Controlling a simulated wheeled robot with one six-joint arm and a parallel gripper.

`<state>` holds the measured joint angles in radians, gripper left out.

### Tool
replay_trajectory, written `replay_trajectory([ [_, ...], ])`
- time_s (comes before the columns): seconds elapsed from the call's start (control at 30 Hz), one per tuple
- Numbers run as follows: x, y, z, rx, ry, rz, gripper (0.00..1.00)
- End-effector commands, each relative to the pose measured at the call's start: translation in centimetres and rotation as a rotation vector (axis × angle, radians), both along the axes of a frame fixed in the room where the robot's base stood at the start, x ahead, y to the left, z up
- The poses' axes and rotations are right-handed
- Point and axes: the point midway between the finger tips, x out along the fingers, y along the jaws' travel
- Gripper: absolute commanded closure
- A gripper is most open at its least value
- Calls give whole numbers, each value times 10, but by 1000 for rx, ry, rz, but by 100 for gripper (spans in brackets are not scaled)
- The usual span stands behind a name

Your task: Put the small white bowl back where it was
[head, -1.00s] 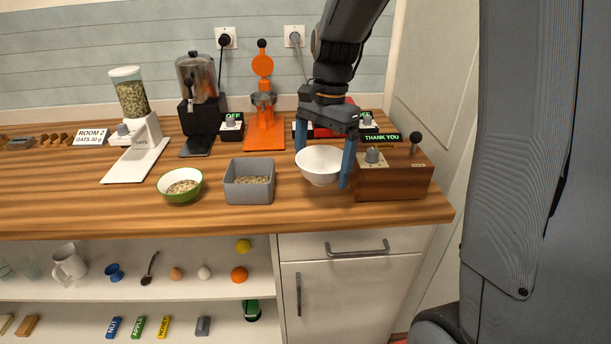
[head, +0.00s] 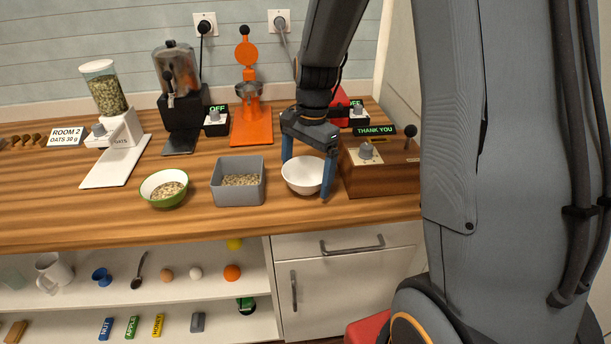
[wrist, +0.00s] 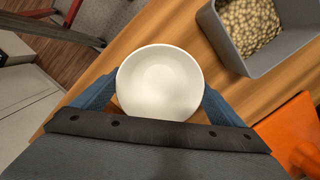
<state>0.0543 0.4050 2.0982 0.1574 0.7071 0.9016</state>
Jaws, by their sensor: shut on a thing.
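The small white bowl (head: 304,175) is upright and empty at the right part of the wooden counter, between the grey bin and the wooden box. My gripper (head: 307,172) reaches down from above with its blue fingers on either side of the bowl, shut on it. In the wrist view the bowl (wrist: 160,82) sits between the two fingers (wrist: 158,98). It looks at or just above the counter; I cannot tell if its base touches.
The grey bin (head: 216,195) with oats is close on the left, and a green-rimmed bowl (head: 145,190) is beyond it. The wooden box (head: 385,180) with a knob and lever stands close on the right. An orange press (head: 250,128) is behind. The counter's front edge is near.

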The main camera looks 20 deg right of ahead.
Motion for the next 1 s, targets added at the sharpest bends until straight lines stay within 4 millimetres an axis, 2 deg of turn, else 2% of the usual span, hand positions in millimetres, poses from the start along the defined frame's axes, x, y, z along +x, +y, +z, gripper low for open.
replay_trajectory([
  [0.13, 0, 1, -10, 0, 0, 1, 61],
  [0.5, 0, 1, -14, 0, 0, 1, 61],
  [0.53, 0, 1, -14, 0, 0, 1, 3],
  [0.57, 0, 1, -14, 0, 0, 1, 0],
  [0.83, 0, 1, -11, 1, -1, 1, 0],
  [1.0, 2, -1, 5, 0, -5, 2, 0],
])
